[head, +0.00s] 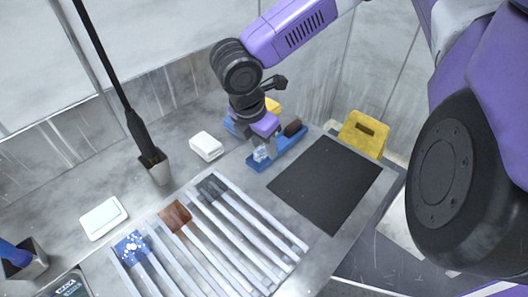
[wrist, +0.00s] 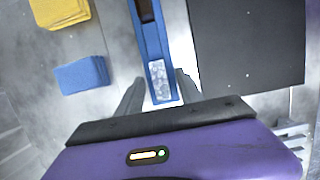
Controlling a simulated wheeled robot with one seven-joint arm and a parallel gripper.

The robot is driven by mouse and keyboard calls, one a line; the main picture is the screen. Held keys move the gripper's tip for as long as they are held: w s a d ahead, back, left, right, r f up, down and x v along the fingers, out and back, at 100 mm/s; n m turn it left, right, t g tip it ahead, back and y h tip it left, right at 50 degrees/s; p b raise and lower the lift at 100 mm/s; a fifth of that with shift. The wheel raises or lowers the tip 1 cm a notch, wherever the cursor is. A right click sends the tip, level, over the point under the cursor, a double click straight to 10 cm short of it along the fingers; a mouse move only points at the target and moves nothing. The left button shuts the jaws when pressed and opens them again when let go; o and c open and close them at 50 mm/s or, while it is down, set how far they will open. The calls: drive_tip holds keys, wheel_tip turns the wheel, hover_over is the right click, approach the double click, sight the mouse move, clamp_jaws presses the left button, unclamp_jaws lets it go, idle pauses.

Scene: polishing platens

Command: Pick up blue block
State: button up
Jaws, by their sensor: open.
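A blue block (head: 230,125) lies on the grey table, partly hidden behind my arm in the head view. It shows whole in the wrist view (wrist: 82,75), left of my gripper (wrist: 160,98) and apart from it. My gripper is open, its two fingers on either side of the near end of a long blue tray (wrist: 151,40). This tray also shows in the head view (head: 291,145), under my gripper (head: 262,153). A clear, glassy piece (wrist: 160,80) sits in the tray's end between the fingers. I cannot tell whether the fingers touch it.
A yellow block (wrist: 60,10) lies beyond the blue block. A white block (head: 206,145) is left of my gripper. A black mat (head: 325,182) lies right of the tray, a yellow stand (head: 362,135) behind it. A slatted rack (head: 246,230) is in front. Bare table surrounds the blue block.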

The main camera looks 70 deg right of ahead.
clamp_jaws()
drive_tip(key=shift+r, duration=0.2)
